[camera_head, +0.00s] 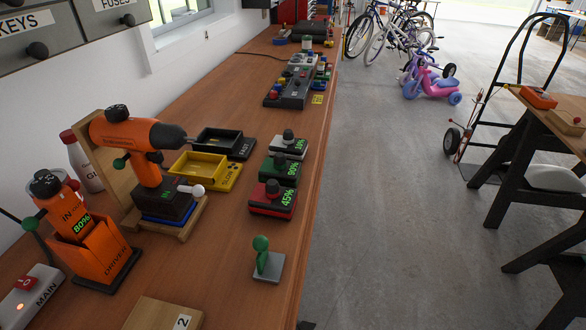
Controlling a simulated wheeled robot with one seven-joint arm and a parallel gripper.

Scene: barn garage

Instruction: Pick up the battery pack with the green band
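Three battery packs stand in a row on the right part of the wooden workbench. The pack with the green band (278,170) is the middle one, with a dark knob on top and a readout that looks like 90%. A red-banded pack (270,202) reading 45% stands just in front of it. A pale grey-banded pack (287,149) stands just behind it; its readout is too small to read surely. All three are upright, with narrow gaps. My gripper is not in view.
An orange drill (140,135) stands in a wooden stand to the left. Yellow (205,170) and black (222,142) trays lie left of the packs. A green lever on a grey plate (268,262) is in front. The bench's right edge is close by.

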